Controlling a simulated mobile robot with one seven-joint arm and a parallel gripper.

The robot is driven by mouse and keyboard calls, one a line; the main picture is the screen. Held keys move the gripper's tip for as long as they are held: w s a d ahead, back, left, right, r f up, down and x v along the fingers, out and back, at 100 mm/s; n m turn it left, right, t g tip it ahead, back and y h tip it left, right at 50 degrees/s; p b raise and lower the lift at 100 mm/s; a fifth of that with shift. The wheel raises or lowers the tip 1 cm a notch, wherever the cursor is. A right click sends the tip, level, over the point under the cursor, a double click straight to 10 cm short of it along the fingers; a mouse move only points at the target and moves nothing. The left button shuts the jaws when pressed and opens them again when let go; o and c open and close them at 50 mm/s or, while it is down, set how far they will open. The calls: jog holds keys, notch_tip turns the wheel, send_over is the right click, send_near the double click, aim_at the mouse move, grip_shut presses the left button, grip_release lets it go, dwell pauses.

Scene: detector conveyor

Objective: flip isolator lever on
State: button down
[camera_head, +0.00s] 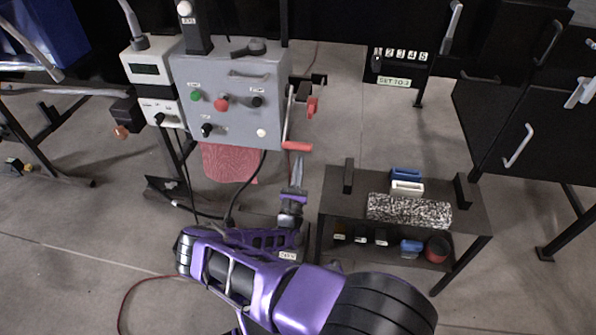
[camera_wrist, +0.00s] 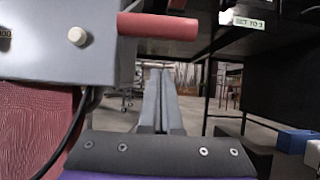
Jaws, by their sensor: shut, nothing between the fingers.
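The grey control box (camera_head: 228,100) stands at upper left, with knobs and buttons on its front. A red-handled lever (camera_head: 297,146) is at its lower right side, the grip lying roughly level. I take it to be the isolator lever. The same red grip (camera_wrist: 158,26) crosses the top of the wrist view, right of the box's corner. My gripper (camera_head: 298,162) is shut and empty, with its fingers just below the red grip. In the wrist view the fingers (camera_wrist: 161,72) also lie below the grip; I cannot tell whether they touch it.
A second red part (camera_head: 312,107) sticks out from the box's right side, above the lever. A low dark bench (camera_head: 335,190) with blocks stands right of my arm. A dark cable (camera_head: 245,190) hangs below the box. Open floor lies between box and bench.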

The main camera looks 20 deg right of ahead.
aim_at(303, 146)
jog(key=x, duration=0.6)
jog(key=s+a, duration=0.1)
jog(key=s+a+r, duration=0.1)
jog(key=s, duration=0.1)
jog(key=shift+s+a+r, duration=0.1)
jog(key=shift+s+r, duration=0.05)
jog(key=shift+s, duration=0.1)
jog(key=shift+a+r+p, duration=0.1)
jog(key=shift+p, duration=0.2)
